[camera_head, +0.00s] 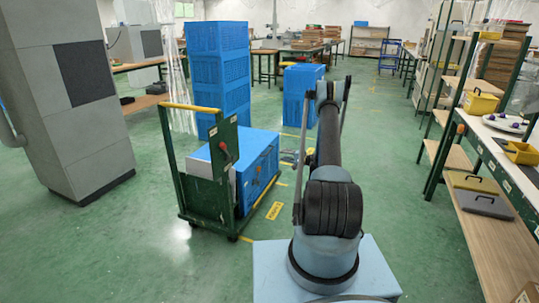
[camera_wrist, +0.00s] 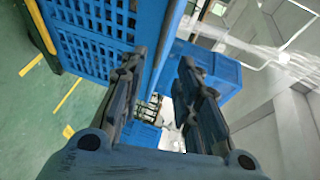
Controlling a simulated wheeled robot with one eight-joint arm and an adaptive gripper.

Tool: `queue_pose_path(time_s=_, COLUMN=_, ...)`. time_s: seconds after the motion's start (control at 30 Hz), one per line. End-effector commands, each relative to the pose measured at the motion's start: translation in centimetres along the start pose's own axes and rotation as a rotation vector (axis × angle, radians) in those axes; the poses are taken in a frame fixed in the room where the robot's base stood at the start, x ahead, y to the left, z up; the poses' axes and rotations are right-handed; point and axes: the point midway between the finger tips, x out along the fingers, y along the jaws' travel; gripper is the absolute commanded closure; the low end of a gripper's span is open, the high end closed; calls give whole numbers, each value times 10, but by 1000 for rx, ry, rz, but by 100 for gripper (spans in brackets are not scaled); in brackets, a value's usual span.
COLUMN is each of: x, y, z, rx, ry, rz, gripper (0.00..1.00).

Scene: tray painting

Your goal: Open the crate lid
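A blue crate (camera_head: 262,160) stands on a green trolley (camera_head: 222,185) left of my arm in the head view. Its top looks closed, though the trolley's upright panel hides part of it. In the wrist view, a large blue crate with a slotted wall (camera_wrist: 95,22) fills the upper left, seen at a tilt. My gripper (camera_wrist: 160,62) is open, its two fingers apart with nothing held between them. The left finger overlaps the crate's edge in the picture; I cannot tell if they touch. In the head view my gripper (camera_head: 290,158) is small, just right of the crate, partly hidden by my arm.
A tall stack of blue crates (camera_head: 219,70) and another blue crate (camera_head: 303,92) stand behind. A grey cabinet (camera_head: 75,120) is at left. Shelving with a wooden shelf (camera_head: 485,235) lines the right. Green floor (camera_head: 410,220) is clear between my arm and the shelving.

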Motion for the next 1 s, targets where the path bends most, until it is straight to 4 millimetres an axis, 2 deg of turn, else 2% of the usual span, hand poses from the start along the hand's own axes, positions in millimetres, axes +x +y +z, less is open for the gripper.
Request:
queue_pose_path(time_s=0.1, x=23, y=0, z=0, rx=-1, ry=-1, rz=0, gripper=70)
queue_pose_path(time_s=0.6, x=109, y=0, z=0, rx=-1, ry=0, rz=0, gripper=70)
queue_pose_path(time_s=0.8, x=132, y=0, z=0, rx=-1, ry=0, rz=1, gripper=70)
queue_pose_path(time_s=1.0, x=140, y=0, z=0, rx=0, ry=1, rz=0, gripper=70)
